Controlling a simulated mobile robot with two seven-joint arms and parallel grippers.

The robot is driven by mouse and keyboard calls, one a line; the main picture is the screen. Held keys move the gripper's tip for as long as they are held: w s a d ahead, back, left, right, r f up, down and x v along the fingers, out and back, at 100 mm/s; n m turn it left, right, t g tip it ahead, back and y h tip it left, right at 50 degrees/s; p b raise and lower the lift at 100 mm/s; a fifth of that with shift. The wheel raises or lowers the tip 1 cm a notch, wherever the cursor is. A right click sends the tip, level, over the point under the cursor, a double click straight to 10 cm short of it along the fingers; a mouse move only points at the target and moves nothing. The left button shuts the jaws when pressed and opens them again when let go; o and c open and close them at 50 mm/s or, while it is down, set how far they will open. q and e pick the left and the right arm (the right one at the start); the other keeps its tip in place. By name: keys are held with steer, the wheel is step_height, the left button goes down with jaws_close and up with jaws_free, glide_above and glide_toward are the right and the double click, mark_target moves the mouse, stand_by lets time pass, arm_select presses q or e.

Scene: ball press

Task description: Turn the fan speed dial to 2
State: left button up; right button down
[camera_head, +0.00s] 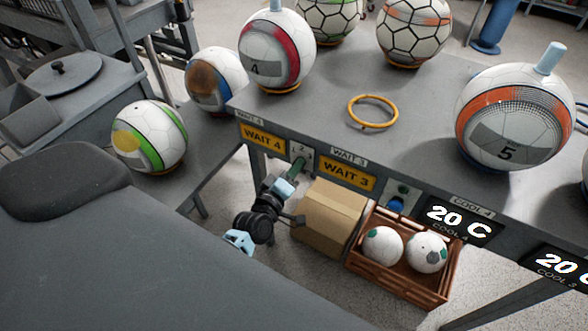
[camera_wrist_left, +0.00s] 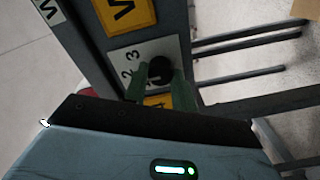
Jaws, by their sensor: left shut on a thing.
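The dial is a round black knob (camera_wrist_left: 159,69) on a light plate with the figures 1, 2 and 3 in the left wrist view. In the head view its plate (camera_head: 301,150) sits on the table's front edge between the WAIT 4 and WAIT 3 signs, and a 2 shows. My left gripper (camera_head: 297,167) reaches up to it from below. In the left wrist view the green fingers of my left gripper (camera_wrist_left: 163,82) are shut on the knob, one each side. Its pointer is hidden, so its setting cannot be told. My right gripper is out of view.
A blue knob (camera_head: 396,204) sits further right on the same edge, beside a 20 C display (camera_head: 458,221). A cardboard box (camera_head: 327,219) and a brown crate (camera_head: 403,279) with two balls stand below. Several balls and a yellow ring (camera_head: 372,111) are on the table.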

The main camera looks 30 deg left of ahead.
arm_select(q)
steer(key=o, duration=1)
steer(key=shift+s, duration=0.1)
steer(key=s, duration=0.7)
steer(key=shift+s, duration=0.35)
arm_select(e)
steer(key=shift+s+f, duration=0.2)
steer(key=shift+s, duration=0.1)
arm_select(q)
steer(key=shift+d, duration=0.1)
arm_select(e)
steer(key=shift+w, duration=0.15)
